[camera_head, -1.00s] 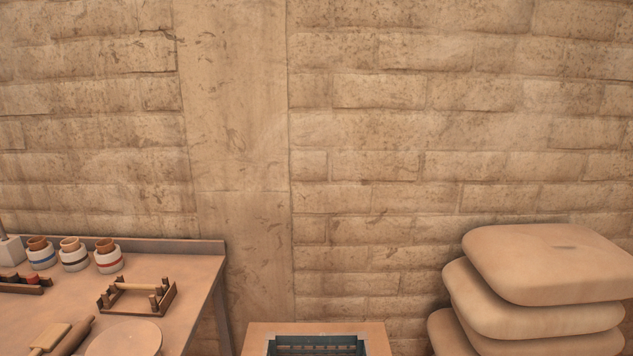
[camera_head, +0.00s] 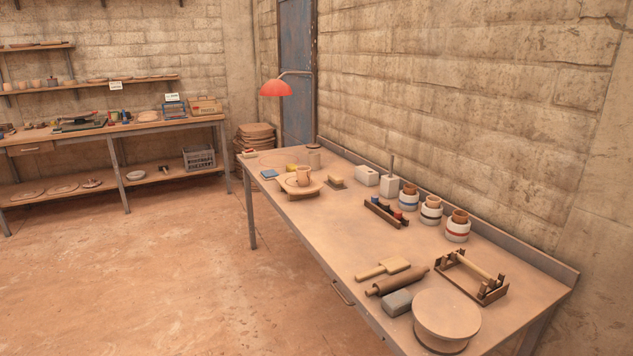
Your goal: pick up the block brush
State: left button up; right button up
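A small block with a pale wooden top and a dark lower part (camera_head: 337,181) lies on the long workbench, right of the round board with the jug; it looks like a block brush, but it is too small to be sure. A grey block (camera_head: 397,303) lies nearer, between the rolling pin (camera_head: 398,282) and the round disc (camera_head: 446,316); I cannot tell if it has bristles. Neither of my grippers is in view.
The workbench (camera_head: 330,228) runs along the right wall, with a wooden paddle (camera_head: 384,269), a wooden rack (camera_head: 470,277), several banded jars (camera_head: 431,211) and a red lamp (camera_head: 276,88). Another bench (camera_head: 110,130) stands at the back left. The floor (camera_head: 170,270) between is clear.

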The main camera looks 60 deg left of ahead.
aim_at(338, 181)
jog(key=u, duration=1.75)
jog(key=i+j+z, duration=0.1)
jog(key=z, duration=0.25)
jog(key=i+j+z, duration=0.1)
jog(key=z, duration=0.25)
jog(key=i+j+z, duration=0.1)
jog(key=z, duration=0.25)
jog(key=i+j+z, duration=0.15)
jog(key=j, duration=0.3)
jog(key=i+j+z, duration=0.15)
jog(key=j, duration=0.3)
jog(key=i+j+z, duration=0.15)
jog(key=j, duration=0.35)
jog(key=i+j+z, duration=0.15)
jog(key=j, duration=0.35)
jog(key=j+z, duration=0.15)
jog(key=j, duration=0.3)
